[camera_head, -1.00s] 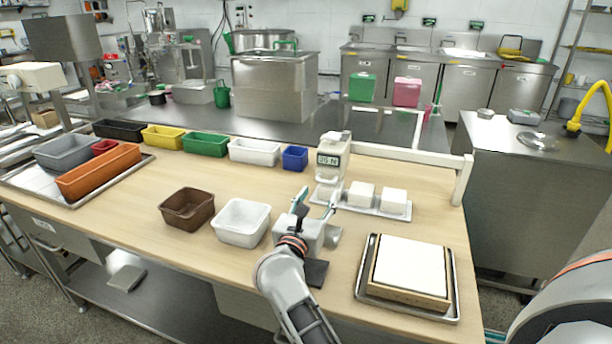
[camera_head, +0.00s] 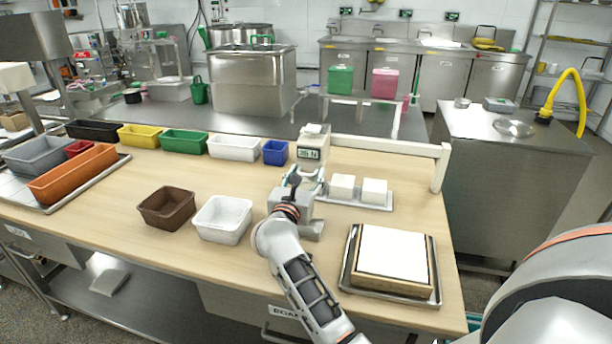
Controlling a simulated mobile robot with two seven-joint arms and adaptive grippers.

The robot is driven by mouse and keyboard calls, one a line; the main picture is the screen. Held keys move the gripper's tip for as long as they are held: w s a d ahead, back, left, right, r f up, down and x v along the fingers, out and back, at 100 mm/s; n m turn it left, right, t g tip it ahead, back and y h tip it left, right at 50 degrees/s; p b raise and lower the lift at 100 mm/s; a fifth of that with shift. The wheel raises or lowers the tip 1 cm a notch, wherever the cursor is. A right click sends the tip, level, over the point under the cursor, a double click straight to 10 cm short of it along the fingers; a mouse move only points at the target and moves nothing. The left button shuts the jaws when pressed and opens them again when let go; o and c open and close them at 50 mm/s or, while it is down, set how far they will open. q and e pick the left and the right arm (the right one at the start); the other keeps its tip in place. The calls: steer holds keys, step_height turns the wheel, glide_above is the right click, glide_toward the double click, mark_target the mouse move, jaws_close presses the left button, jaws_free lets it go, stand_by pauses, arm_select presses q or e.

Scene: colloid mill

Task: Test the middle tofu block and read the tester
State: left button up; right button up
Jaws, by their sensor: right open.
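The white tester (camera_head: 313,143) stands upright at the back of the table. Its small display seems to show a number and "N", too small to read surely. The tray's left part, below the tester, is hidden behind my gripper. My right gripper (camera_head: 305,180) is open, its fingertips just in front of the tester's lower part, left of the middle block. Contact with the tester cannot be told. My left gripper is out of view.
A metal tray with a wood-framed white slab (camera_head: 394,256) lies at the front right. A white bin (camera_head: 222,219) and a brown bin (camera_head: 167,207) stand left of my arm. Several coloured bins line the back left. A white rail (camera_head: 390,146) runs behind the tofu.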

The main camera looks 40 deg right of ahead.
steer(key=c, duration=1.3)
arm_select(q)
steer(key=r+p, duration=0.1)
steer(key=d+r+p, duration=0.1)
steer(key=p, duration=0.1)
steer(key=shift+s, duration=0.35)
arm_select(e)
steer(key=shift+o, duration=0.2)
steer(key=s+d, duration=0.6)
steer(key=s, duration=0.1)
steer(key=shift+s, duration=0.15)
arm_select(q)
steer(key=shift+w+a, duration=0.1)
arm_select(e)
steer(key=o, duration=1.3)
steer(key=shift+c, duration=0.2)
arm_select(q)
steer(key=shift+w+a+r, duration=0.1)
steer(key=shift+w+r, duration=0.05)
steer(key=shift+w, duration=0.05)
arm_select(e)
steer(key=v, duration=1.2)
steer(key=shift+s, duration=0.1)
